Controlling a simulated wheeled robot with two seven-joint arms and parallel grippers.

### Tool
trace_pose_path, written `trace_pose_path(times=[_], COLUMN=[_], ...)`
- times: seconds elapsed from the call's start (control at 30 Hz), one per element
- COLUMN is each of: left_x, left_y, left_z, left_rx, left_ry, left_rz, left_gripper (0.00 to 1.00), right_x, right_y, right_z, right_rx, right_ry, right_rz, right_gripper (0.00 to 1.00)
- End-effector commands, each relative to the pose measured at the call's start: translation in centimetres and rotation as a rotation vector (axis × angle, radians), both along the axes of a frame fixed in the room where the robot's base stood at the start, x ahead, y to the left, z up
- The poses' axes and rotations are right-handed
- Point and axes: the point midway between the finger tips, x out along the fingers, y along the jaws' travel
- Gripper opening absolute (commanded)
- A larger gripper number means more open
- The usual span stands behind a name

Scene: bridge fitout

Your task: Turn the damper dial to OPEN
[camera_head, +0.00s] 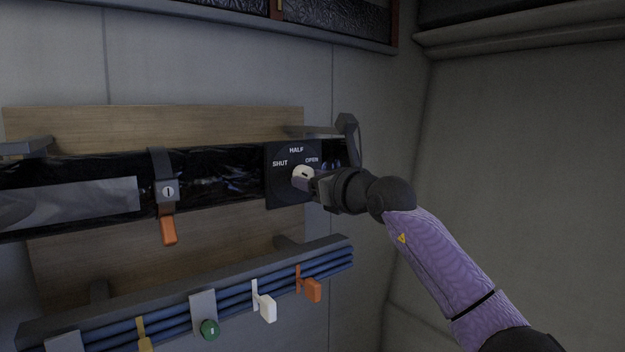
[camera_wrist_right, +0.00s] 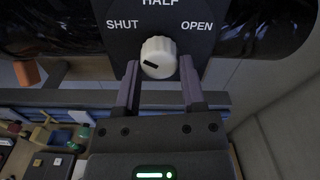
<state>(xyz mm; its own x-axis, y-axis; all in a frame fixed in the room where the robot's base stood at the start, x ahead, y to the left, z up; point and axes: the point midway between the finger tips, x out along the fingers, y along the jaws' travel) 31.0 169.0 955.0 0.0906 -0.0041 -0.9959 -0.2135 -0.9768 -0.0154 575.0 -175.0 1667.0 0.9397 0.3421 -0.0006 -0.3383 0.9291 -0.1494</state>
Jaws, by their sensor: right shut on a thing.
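The damper dial is a white round knob (camera_wrist_right: 158,57) on a dark plate (camera_head: 283,196) marked SHUT, HALF and OPEN. SHUT is at the left, HALF at the top and OPEN at the right. In the right wrist view the knob's short black mark lies on its left part, toward the SHUT side rather than OPEN. My right gripper (camera_wrist_right: 159,85) is shut on the knob, with one finger at each side. It also shows in the head view (camera_head: 303,181), where it partly covers the knob. My left gripper is out of view.
A black wrapped duct (camera_head: 225,178) runs left from the plate, with an orange-handled strap latch (camera_head: 168,229) on it. Below is a rail of blue cables (camera_head: 240,300) with coloured tags. A grey bracket (camera_head: 347,133) stands close above my right gripper. Room is free at the right.

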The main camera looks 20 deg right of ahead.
Motion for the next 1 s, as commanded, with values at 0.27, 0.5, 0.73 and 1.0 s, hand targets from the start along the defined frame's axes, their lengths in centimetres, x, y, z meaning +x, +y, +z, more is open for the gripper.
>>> trace_pose_path(times=[0.27,0.5,0.73,1.0], left_x=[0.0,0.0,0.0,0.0], left_y=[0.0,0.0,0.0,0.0], left_z=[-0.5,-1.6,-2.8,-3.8], left_rx=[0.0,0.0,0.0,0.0], left_ry=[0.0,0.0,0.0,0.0], left_rz=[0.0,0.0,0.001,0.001], left_gripper=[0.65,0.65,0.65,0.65], right_x=[0.0,0.0,0.0,-0.1], right_y=[0.0,0.1,0.1,0.1], right_z=[0.0,-0.1,-0.1,0.0], right_rx=[0.057,0.217,0.422,0.664], right_ry=[0.019,0.076,0.149,0.237], right_rz=[0.0,0.0,-0.001,0.0], right_gripper=[0.0,0.0,0.0,0.0])
